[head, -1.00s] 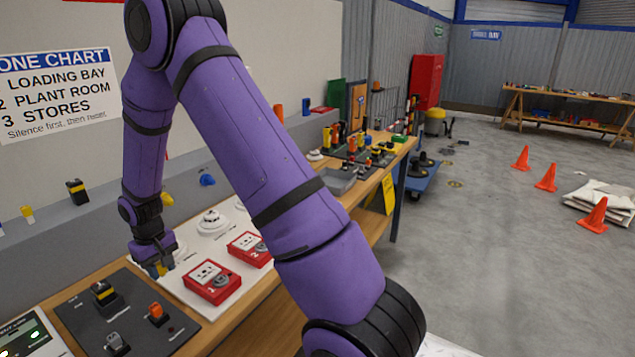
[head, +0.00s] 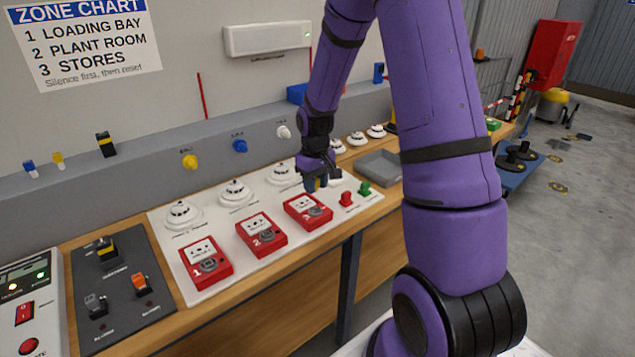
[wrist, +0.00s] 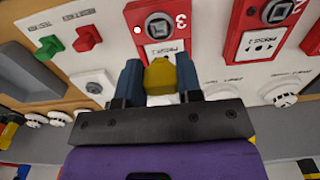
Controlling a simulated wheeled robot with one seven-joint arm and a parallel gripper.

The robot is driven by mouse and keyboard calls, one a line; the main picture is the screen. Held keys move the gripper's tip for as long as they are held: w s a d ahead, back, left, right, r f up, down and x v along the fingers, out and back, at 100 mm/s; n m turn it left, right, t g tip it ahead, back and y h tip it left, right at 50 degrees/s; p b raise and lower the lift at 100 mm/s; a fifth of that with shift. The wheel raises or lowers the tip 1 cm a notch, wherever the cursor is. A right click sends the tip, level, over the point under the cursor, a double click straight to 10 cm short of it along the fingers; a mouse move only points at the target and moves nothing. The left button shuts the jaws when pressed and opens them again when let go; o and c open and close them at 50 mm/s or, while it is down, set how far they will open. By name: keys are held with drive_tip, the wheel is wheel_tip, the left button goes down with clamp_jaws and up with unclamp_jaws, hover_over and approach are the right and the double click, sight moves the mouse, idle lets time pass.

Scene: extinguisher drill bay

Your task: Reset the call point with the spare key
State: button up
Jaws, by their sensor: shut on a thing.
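My gripper (head: 318,184) hangs over the white board, just behind the red call point 3 (head: 308,211). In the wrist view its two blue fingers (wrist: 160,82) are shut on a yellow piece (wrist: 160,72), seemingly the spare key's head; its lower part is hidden. In that view call point 3 (wrist: 175,48) lies just beyond the fingertips, with a round grey lock and a small pale light on its face. The yellow piece looks apart from the lock. Call point 2 (head: 262,235) and call point 1 (head: 206,263) stand to the left.
White round detectors (head: 236,192) stand behind the call points. A red and a green block (head: 365,188) sit right of call point 3, before a grey tray (head: 380,166). A dark switch panel (head: 120,290) lies at left. Coloured knobs (head: 239,146) line the ledge behind.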

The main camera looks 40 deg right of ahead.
sight(317, 211)
drive_tip(key=shift+s+d+f, duration=0.1)
drive_tip(key=shift+d+f, duration=0.05)
drive_tip(key=shift+f, duration=2.45)
drive_tip(key=shift+f, duration=0.8)
idle(0.3)
drive_tip(key=shift+m, duration=1.2)
